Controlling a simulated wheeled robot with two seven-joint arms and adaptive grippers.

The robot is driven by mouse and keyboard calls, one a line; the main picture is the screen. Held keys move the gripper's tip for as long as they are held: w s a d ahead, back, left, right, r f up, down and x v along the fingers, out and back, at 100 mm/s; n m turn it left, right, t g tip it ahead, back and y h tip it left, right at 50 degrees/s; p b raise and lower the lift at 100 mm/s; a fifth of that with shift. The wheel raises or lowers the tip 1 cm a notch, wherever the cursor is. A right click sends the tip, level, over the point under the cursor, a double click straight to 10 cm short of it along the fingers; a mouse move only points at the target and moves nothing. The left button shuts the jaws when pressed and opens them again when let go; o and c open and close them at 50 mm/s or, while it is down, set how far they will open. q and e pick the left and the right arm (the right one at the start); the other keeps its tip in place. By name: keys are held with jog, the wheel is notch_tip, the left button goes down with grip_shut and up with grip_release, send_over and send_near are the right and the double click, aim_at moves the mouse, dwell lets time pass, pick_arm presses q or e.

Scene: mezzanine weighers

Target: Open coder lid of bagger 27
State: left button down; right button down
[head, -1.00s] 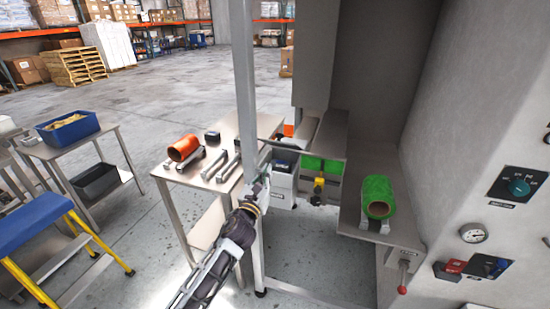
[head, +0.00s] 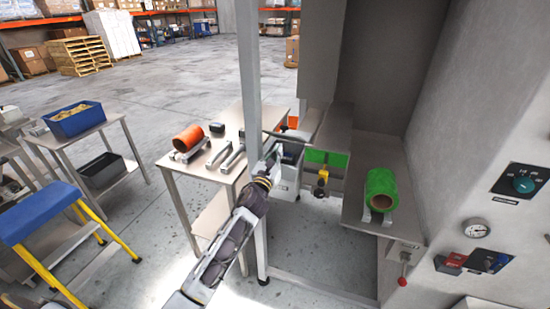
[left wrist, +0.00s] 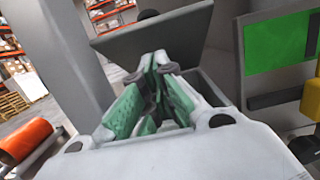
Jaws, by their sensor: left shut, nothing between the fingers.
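The coder (head: 286,180) is a pale box behind the upright post, beside the bagger. Its dark grey lid (head: 284,135) stands raised and tilted above the box, seen nearly edge-on in the head view. In the left wrist view the lid (left wrist: 155,32) is a flat grey panel just beyond my fingertips. My left gripper (head: 270,164) is at the coder, partly hidden by the post. In the left wrist view its green-padded fingers (left wrist: 152,68) are shut and empty, close to the lid's lower part; I cannot tell whether they touch it. My right gripper is not in view.
The upright post (head: 250,80) stands right beside my left arm. A steel table (head: 225,118) with an orange roll (head: 188,138) is to the left. A green film roll (head: 380,188) and a yellow-topped part (head: 321,180) are to the right. A blue step stool (head: 38,212) stands at left.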

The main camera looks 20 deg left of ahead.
pick_arm(q)
jog(key=w, duration=0.3)
jog(key=shift+w+d+r, duration=0.1)
jog(key=shift+w+r, duration=0.05)
jog(key=shift+r, duration=0.15)
dwell(0.3)
jog(key=shift+r+p, duration=0.25)
jog(key=shift+p, duration=0.1)
